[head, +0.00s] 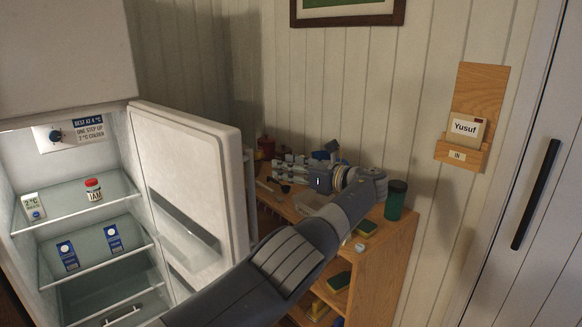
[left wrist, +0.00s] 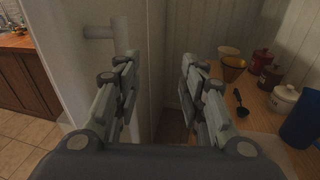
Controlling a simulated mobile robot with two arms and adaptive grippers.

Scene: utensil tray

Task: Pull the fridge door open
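The fridge door (head: 185,185) stands swung wide open in the head view, hinged beside the lit fridge interior (head: 75,190). In the left wrist view, the door's pale outer side (left wrist: 72,55) and part of its handle (left wrist: 100,32) show at upper left. My left gripper (head: 280,168) is to the right of the door's free edge, pointing back toward it. In the left wrist view, the left gripper (left wrist: 159,66) has its two fingers spread apart with nothing between them; the handle is left of and beyond the fingers. My right gripper is in neither view.
A wooden shelf unit (head: 385,255) stands right of the door. Its top holds a green tumbler (head: 396,200) and jars close to my left gripper. A jam jar (head: 93,190) and several cartons stand on the fridge shelves. A wall and letter holder (head: 463,150) are behind.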

